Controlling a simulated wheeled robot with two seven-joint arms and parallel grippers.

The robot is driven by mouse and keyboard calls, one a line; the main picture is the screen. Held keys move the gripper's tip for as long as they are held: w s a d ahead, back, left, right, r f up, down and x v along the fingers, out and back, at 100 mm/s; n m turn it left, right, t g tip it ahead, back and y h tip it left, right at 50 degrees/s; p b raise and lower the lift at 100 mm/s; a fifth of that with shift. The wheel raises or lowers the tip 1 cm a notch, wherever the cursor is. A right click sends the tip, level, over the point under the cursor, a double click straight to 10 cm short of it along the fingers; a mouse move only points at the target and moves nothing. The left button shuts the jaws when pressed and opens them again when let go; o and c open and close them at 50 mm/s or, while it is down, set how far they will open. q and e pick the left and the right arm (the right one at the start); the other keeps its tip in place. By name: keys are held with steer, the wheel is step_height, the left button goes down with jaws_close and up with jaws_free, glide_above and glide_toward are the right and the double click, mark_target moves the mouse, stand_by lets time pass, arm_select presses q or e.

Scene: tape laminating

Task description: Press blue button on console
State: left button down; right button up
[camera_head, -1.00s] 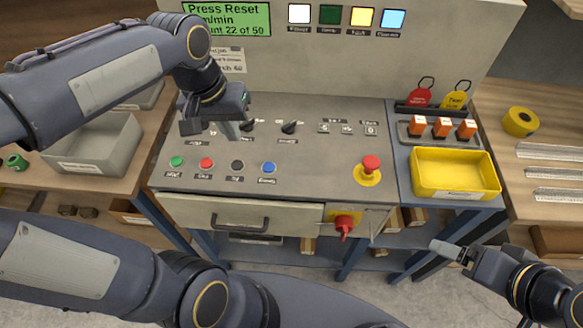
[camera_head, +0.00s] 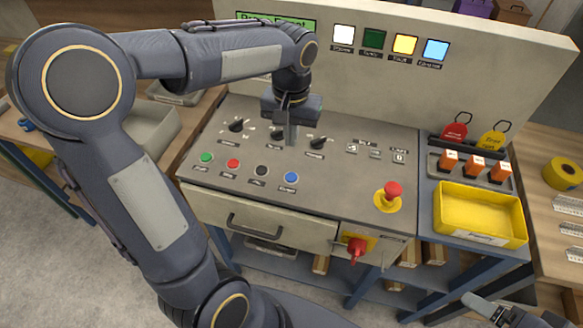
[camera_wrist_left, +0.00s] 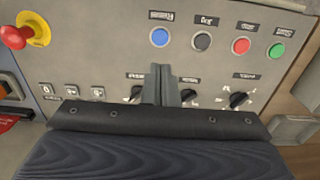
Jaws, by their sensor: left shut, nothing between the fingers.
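The blue button (camera_head: 291,177) is at the right end of a row of small round buttons on the sloped grey console (camera_head: 330,193). It also shows in the left wrist view (camera_wrist_left: 159,37), at the top centre. My left gripper (camera_head: 292,142) is shut and empty, pointing down over the knobs, behind the blue button and apart from it. Its closed fingers show in the left wrist view (camera_wrist_left: 161,70), below the blue button there. My right gripper (camera_head: 472,300) is partly in view at the bottom right, away from the console; its fingers' state is unclear.
Green (camera_head: 206,158), red (camera_head: 233,163) and black (camera_head: 261,170) buttons lie left of the blue one. Black knobs (camera_head: 318,143) stand behind the row. A red emergency button (camera_head: 393,191) is at the right. A yellow tray (camera_head: 482,214) and orange switches (camera_head: 474,165) are beyond it.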

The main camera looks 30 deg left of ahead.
mark_target(291, 177)
arm_select(q)
step_height(291, 177, down, 12)
steer(key=shift+r+p, duration=0.1)
steer(key=shift+p, duration=0.25)
